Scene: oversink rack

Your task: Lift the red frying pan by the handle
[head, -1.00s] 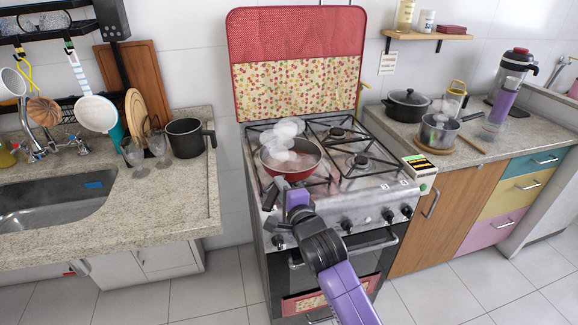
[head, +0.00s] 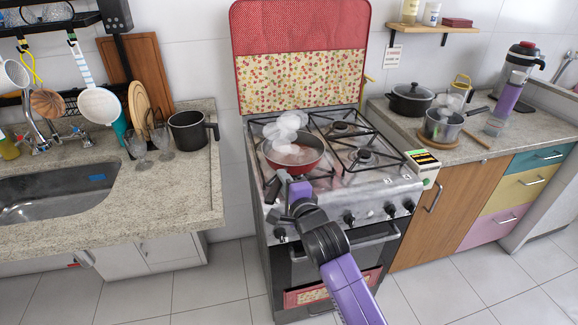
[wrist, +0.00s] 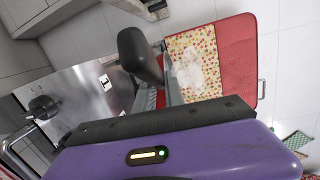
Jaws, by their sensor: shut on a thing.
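The red frying pan (head: 313,157) sits over the left front part of the stove (head: 376,187), roughly level, with pale steam above it. I cannot tell whether its base touches the grate. Its dark handle (head: 273,188) points toward me at the stove's front edge. My gripper (head: 288,187), purple and black, is at the handle and shut on it. The fingertips are largely hidden in the head view. In the wrist view a dark, rounded handle end (wrist: 139,55) sticks out past the gripper body.
A saucepan (head: 442,125) and a lidded black pot (head: 410,99) stand on the right counter. A black pot (head: 187,131) and glasses (head: 136,147) stand on the left counter. The red patterned cover (head: 300,28) rises behind the stove. The right burners are empty.

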